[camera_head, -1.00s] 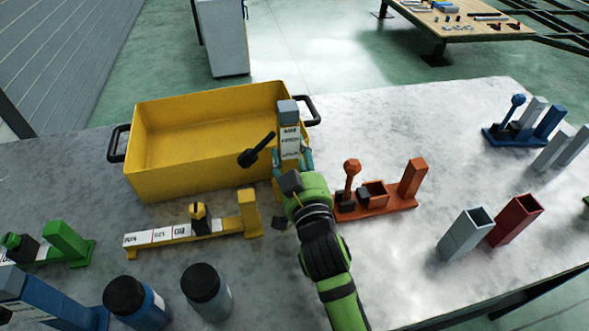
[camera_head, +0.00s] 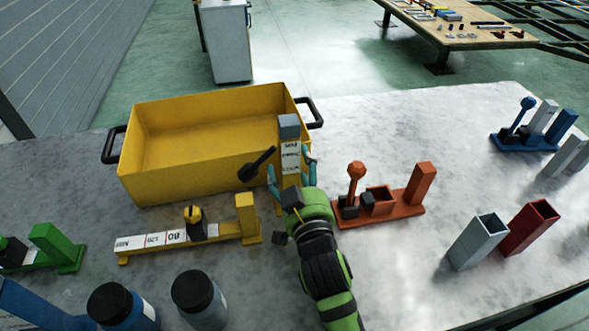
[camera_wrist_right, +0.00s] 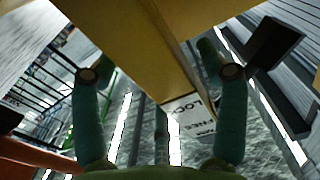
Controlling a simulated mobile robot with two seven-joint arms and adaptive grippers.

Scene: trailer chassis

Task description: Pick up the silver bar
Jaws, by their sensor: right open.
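Silver hollow bars stand at the right: one (camera_head: 478,241) beside a red bar, another (camera_head: 567,156) near the right edge. A third silver bar (camera_head: 543,117) is at the blue fixture. I cannot tell which one is meant. My right gripper (camera_head: 290,172) is open at the front of the yellow bin, well left of these bars. Its teal fingers are spread on either side of an upright yellow gauge (camera_head: 290,158) with white labels, a grey top and a black lever. In the wrist view the open fingers (camera_wrist_right: 160,73) flank its yellow body. My left gripper is out of view.
The yellow bin (camera_head: 150,190) is empty behind the gauge. An orange fixture (camera_head: 390,209) stands just right of my gripper, and a yellow fixture (camera_head: 190,238) lies left. Dark-capped bottles (camera_head: 200,300) stand in front. A red bar (camera_head: 530,228) touches or nearly touches the silver one.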

